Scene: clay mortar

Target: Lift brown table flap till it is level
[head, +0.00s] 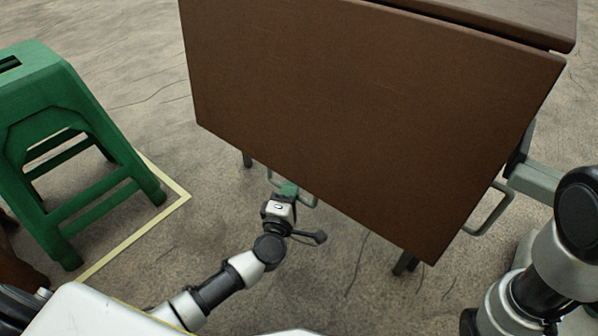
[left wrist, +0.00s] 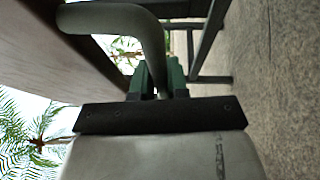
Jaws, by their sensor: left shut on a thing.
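The brown table flap (head: 370,115) fills the middle of the head view. It slopes down toward me from the brown table top (head: 520,12), with a dark gap between them. My left gripper (head: 289,190) is below the flap's lower edge, its green fingers shut on a grey bent handle. In the left wrist view the handle (left wrist: 125,20) passes between the green fingers (left wrist: 158,80), and the flap (left wrist: 55,50) shows at upper left. A second grey handle (head: 490,212) shows at the flap's right edge. My right arm is at the right; its gripper is not in view.
A green stool (head: 75,150) stands at the left on the stone floor, beside a pale yellow line (head: 140,238). A grey-green bar (head: 535,180) shows right of the flap. Dark legs (head: 404,264) show under the flap. The floor between stool and flap is clear.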

